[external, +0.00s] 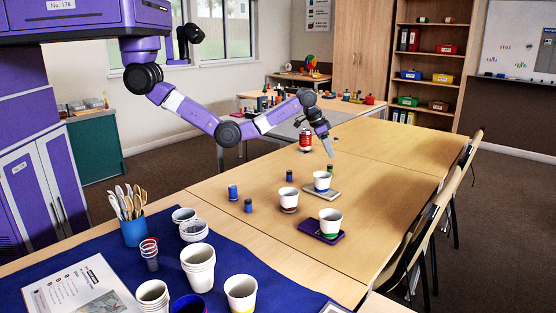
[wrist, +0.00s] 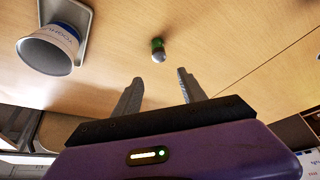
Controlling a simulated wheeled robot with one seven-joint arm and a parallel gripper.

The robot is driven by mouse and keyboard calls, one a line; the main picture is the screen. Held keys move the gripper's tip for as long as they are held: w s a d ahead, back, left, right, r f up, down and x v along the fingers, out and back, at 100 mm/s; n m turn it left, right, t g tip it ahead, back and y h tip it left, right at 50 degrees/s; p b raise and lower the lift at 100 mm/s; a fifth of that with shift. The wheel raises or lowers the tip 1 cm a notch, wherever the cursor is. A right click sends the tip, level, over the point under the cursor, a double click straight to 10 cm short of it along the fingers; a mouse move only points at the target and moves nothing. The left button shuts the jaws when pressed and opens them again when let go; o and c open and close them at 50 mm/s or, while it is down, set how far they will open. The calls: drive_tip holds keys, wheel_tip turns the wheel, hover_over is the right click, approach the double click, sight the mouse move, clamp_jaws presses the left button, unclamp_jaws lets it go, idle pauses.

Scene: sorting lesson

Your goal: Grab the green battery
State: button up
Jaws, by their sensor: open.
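The green battery (wrist: 157,44) stands on the wooden table in the wrist view, its green upper part and grey end showing. It also shows in the external view (external: 330,169), small, just behind the blue-banded cup. My gripper (wrist: 157,77) is open and empty, its two fingers spread. The battery appears a little beyond the fingertips, roughly centred between them, not touched. In the external view my gripper (external: 328,146) points down above the table, just over the battery.
A white cup with a blue band (wrist: 50,47) stands on a grey pad (wrist: 82,14), close to the battery. Blue batteries (external: 233,192) and more cups (external: 289,197) stand nearer the front. A red can (external: 306,141) stands behind. The table right of the battery is clear.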

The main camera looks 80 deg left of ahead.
sight(330, 165)
drive_tip(key=shift+g, duration=0.3)
drive_tip(key=x, duration=0.2)
drive_tip(key=s+b+x, duration=0.1)
drive_tip(key=x, duration=0.4)
drive_tip(key=shift+s+a+f, duration=0.2)
drive_tip(key=shift+f, duration=0.5)
drive_tip(key=shift+c, duration=0.4)
clamp_jaws()
